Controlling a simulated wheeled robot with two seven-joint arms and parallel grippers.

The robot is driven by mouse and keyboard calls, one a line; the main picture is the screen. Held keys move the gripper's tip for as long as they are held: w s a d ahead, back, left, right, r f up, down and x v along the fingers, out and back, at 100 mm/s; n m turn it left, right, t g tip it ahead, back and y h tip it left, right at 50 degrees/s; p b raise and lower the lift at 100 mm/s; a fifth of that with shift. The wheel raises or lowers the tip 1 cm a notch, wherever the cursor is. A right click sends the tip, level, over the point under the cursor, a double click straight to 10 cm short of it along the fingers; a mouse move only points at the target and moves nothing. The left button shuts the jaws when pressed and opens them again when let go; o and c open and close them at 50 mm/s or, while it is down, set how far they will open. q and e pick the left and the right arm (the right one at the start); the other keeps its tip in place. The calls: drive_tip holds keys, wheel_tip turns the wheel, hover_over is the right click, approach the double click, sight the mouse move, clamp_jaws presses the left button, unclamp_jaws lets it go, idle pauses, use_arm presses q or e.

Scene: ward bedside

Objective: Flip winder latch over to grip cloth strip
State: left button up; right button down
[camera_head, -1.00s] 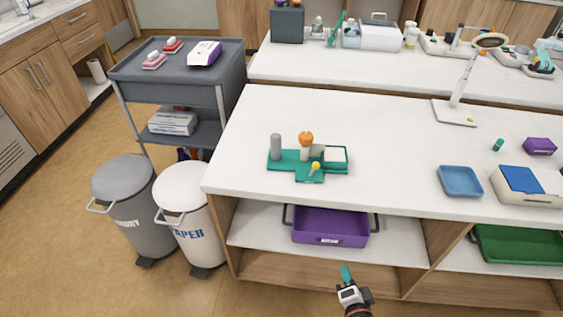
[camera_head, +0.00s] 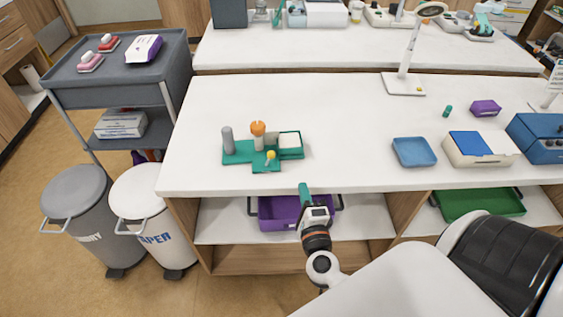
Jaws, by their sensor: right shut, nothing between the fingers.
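The winder is a green base (camera_head: 237,153) on the white counter, left of the middle. A grey post (camera_head: 228,141) and an orange-topped cylinder (camera_head: 258,134) stand on it. A small yellow-tipped part (camera_head: 270,156), perhaps the latch, sits near its front; which way it lies is too small to tell. A green-rimmed compartment with white contents (camera_head: 290,141) is at its right. My right gripper (camera_head: 304,192) is shut and empty, with teal fingers, near the counter's front edge, in front and right of the winder. My left gripper is not in view.
A blue tray (camera_head: 414,152), a white box with a blue top (camera_head: 480,147) and a white lamp (camera_head: 404,84) stand to the right on the counter. A purple bin (camera_head: 275,213) is on the shelf below. Bins and a grey cart (camera_head: 120,73) stand left.

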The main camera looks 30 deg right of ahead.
sight(269, 159)
drive_tip(key=p+x, duration=0.1)
drive_tip(key=x, duration=0.8)
drive_tip(key=shift+r, duration=0.15)
drive_tip(key=shift+w+a+r+p, duration=0.15)
drive_tip(key=shift+w+a+p, duration=0.3)
drive_tip(key=shift+w+a, duration=0.7)
drive_tip(key=shift+a, duration=0.5)
drive_tip(key=shift+r, duration=0.15)
drive_tip(key=shift+a+r+n+p, duration=0.15)
drive_tip(key=shift+n+p, duration=0.25)
drive_tip(key=shift+p, duration=0.35)
